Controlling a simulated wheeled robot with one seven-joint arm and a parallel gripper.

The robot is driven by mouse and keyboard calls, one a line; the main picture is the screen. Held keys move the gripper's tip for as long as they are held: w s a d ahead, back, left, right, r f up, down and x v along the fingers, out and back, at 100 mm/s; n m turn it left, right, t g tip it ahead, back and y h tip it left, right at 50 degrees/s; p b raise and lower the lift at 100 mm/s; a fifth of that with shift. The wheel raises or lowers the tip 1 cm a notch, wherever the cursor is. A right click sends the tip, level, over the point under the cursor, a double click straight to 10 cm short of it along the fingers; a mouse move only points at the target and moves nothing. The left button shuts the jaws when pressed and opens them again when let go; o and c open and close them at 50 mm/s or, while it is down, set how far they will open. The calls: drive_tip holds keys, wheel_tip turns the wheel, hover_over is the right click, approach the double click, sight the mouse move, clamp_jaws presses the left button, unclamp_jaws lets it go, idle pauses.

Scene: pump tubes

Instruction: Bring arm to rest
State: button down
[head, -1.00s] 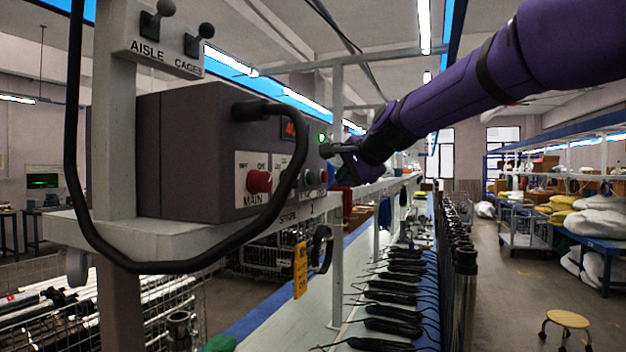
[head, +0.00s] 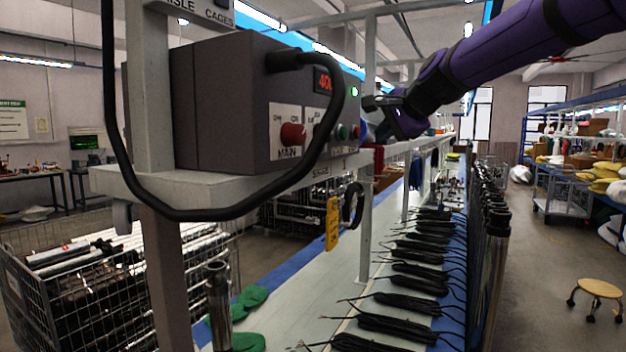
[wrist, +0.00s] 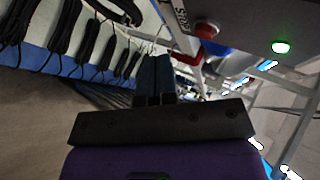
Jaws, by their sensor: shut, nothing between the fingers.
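My purple arm (head: 500,50) reaches in from the upper right in the head view. My dark gripper (head: 370,103) is at the right face of a grey control box (head: 225,100), beside a lit green lamp (head: 353,91). Whether it touches the box cannot be told. In the wrist view, the gripper's fingers (wrist: 154,99) are together with nothing held. The green lamp (wrist: 281,47) and a red knob (wrist: 207,30) show at upper right there, apart from the fingers.
The box stands on a white shelf (head: 110,180) with a looping black cable (head: 108,120). Below is a long bench (head: 290,310) with several black cable bundles (head: 400,305). A wire cage (head: 30,300) is at left. A stool (head: 600,288) stands on the open aisle floor at right.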

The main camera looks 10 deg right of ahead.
drive_tip(key=s+d+f+n+g+h, duration=0.1)
drive_tip(key=s+f+n, duration=0.3)
drive_tip(key=s, duration=0.8)
drive_tip(key=s+d+f+n+g+h, duration=0.1)
drive_tip(key=s+f+n, duration=0.3)
drive_tip(key=s+f, duration=0.4)
drive_tip(key=s+d+f+n+g+h, duration=0.1)
drive_tip(key=s+d+f+n+g, duration=0.2)
drive_tip(key=s+f, duration=0.4)
drive_tip(key=s+n, duration=0.1)
drive_tip(key=s, duration=0.8)
drive_tip(key=shift+s+n+g+h, duration=0.2)
drive_tip(key=shift+n+g+h, duration=0.1)
drive_tip(key=shift+h, duration=0.1)
